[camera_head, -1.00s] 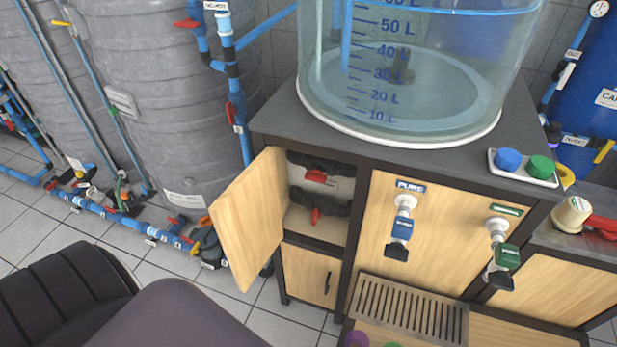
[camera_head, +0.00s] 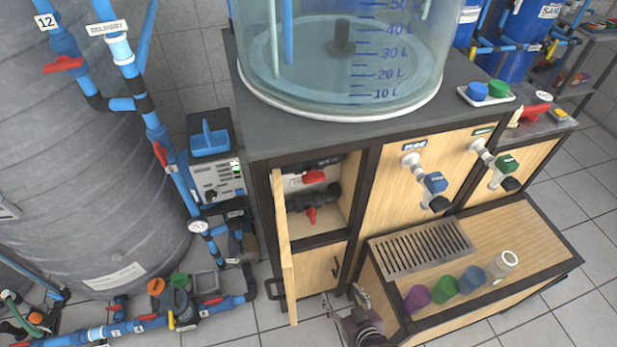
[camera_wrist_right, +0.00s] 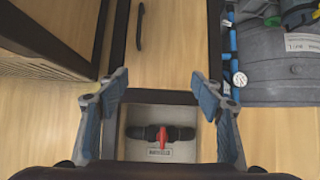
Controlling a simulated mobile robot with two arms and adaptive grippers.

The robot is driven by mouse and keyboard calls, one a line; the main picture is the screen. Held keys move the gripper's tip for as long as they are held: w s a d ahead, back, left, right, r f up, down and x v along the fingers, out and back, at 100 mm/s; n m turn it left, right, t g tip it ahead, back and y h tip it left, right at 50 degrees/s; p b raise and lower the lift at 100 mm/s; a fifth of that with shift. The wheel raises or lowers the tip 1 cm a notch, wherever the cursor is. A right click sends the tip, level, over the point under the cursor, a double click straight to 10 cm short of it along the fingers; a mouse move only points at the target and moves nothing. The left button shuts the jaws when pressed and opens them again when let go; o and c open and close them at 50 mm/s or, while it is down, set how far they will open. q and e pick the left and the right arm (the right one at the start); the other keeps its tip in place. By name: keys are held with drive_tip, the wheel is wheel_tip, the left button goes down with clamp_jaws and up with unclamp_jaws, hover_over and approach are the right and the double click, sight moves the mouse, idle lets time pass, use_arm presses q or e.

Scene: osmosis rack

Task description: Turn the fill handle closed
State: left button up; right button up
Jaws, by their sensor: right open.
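The open compartment (camera_head: 330,224) in the cabinet holds two dark valves with red handles, an upper red handle (camera_head: 313,177) and a lower red handle (camera_head: 311,214). I cannot read which one is the fill handle. The right wrist view shows one red handle (camera_wrist_right: 162,138) on a dark pipe, standing across it, with a small label beside it. My right gripper (camera_head: 342,297) is low in front of the cabinet, below the compartment and apart from the handles. In the right wrist view its fingers (camera_wrist_right: 160,82) are spread wide with nothing between them. My left gripper is out of view.
The wooden compartment door (camera_head: 288,255) stands open, nearly edge-on, left of the opening. A clear tank (camera_head: 340,85) stands on top. A wooden ledge with a grate (camera_head: 422,248) and several cups juts out at right. Blue pipes and a pump (camera_head: 215,168) stand left.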

drive_tip(key=w+a+r+t+y, duration=0.1)
drive_tip(key=w+a+r+t, duration=0.2)
drive_tip(key=r, duration=0.5)
drive_tip(key=w+a+r+t, duration=0.1)
drive_tip(key=w+a+r, duration=0.1)
drive_tip(key=w+r, duration=0.45)
drive_tip(key=t+y, duration=0.1)
drive_tip(key=t, duration=0.2)
approach(315, 181)
drive_tip(key=w, duration=0.2)
drive_tip(key=x, duration=0.3)
drive_tip(key=p+x, duration=0.1)
drive_tip(key=x, duration=0.2)
drive_tip(key=shift+w+a, duration=0.3)
drive_tip(key=shift+a, duration=0.05)
drive_tip(key=shift+w+a, duration=0.15)
drive_tip(key=shift+w, duration=0.2)
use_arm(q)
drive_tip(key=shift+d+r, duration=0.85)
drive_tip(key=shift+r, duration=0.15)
use_arm(e)
drive_tip(key=shift+w, duration=0.1)
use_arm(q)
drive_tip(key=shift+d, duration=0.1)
use_arm(e)
drive_tip(key=c, duration=0.4)
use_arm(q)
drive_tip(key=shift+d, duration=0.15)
use_arm(e)
drive_tip(key=c, duration=0.8)
